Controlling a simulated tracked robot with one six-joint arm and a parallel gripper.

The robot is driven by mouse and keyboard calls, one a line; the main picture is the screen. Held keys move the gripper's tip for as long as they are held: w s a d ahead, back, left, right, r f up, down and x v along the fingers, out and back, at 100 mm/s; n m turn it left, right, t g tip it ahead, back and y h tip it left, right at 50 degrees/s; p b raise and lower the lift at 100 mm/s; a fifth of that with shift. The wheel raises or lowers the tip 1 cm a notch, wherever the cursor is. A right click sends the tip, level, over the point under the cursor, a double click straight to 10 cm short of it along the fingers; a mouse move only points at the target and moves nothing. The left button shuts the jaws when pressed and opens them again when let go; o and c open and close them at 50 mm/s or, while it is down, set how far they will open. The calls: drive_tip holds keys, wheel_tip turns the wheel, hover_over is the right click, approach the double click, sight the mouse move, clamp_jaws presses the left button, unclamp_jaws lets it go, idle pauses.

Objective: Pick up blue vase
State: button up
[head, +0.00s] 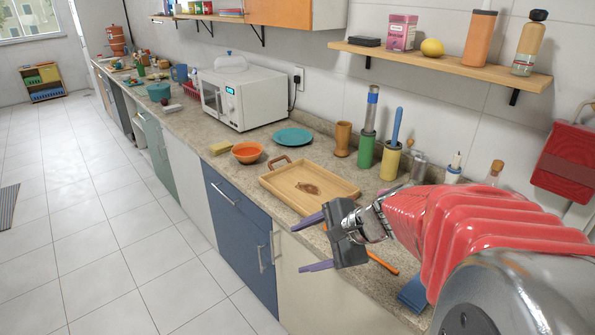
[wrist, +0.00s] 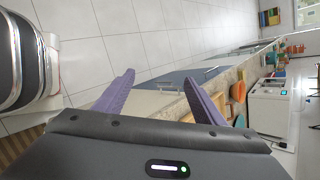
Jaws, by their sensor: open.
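I cannot make out a clear blue vase. A small blue vessel (head: 180,73) stands far down the counter, left of the microwave in the head view, too small to tell if it is a vase or a mug. My gripper (head: 310,244) is open and empty, with purple fingers apart, in front of the counter's edge near the wooden tray, far from that vessel. In the wrist view my gripper (wrist: 160,84) also shows with nothing between its fingers.
On the counter are a wooden tray (head: 335,190), an orange bowl (head: 246,152), a teal plate (head: 293,137), a white microwave (head: 244,92) and a green holder (head: 366,150). A wall shelf (head: 440,62) hangs above.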

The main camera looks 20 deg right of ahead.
drive_tip(key=d+f+m+t+h, duration=0.2)
drive_tip(key=d+m, duration=0.4)
drive_tip(key=d, duration=0.4)
drive_tip(key=d+f+m+t+h, duration=0.2)
drive_tip(key=d+m, duration=0.4)
drive_tip(key=d, duration=0.5)
drive_tip(key=s+d+f+m+t+h, duration=0.1)
drive_tip(key=d+f+m+t+h, duration=0.1)
drive_tip(key=d+m, duration=0.5)
drive_tip(key=shift+s+d+f+h, duration=0.1)
drive_tip(key=shift+d+h, duration=0.3)
drive_tip(key=shift+d, duration=1.8)
drive_tip(key=shift+w+f, duration=0.2)
drive_tip(key=shift+w, duration=0.3)
drive_tip(key=x, duration=0.7)
drive_tip(key=shift+w, duration=0.3)
drive_tip(key=shift+f, duration=0.1)
